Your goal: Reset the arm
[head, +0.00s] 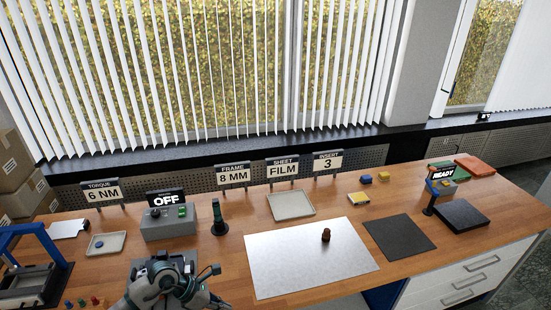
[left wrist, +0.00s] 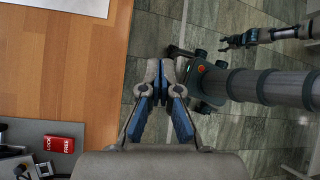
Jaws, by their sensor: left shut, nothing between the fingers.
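My left gripper (left wrist: 167,72) is shut and empty in the left wrist view. Its blue-and-grey fingers lie over the tiled floor, just off the wooden table's front edge. In the head view, grey parts of my arm (head: 168,287) show at the bottom, in front of a dark grey device (head: 160,262) that they partly hide. In the left wrist view, what looks like my other arm's gripper (left wrist: 232,42) shows small at the upper right, over the floor; its fingers are too small to read.
The wooden table (head: 225,268) holds a grey OFF box (head: 168,224), a white sheet (head: 300,262) with a dark red knob (head: 326,235), a black mat (head: 398,237) and a blue-framed press (head: 38,270). A red LOCK/FREE label (left wrist: 59,144) lies lower left in the wrist view. Floor beyond the edge is open.

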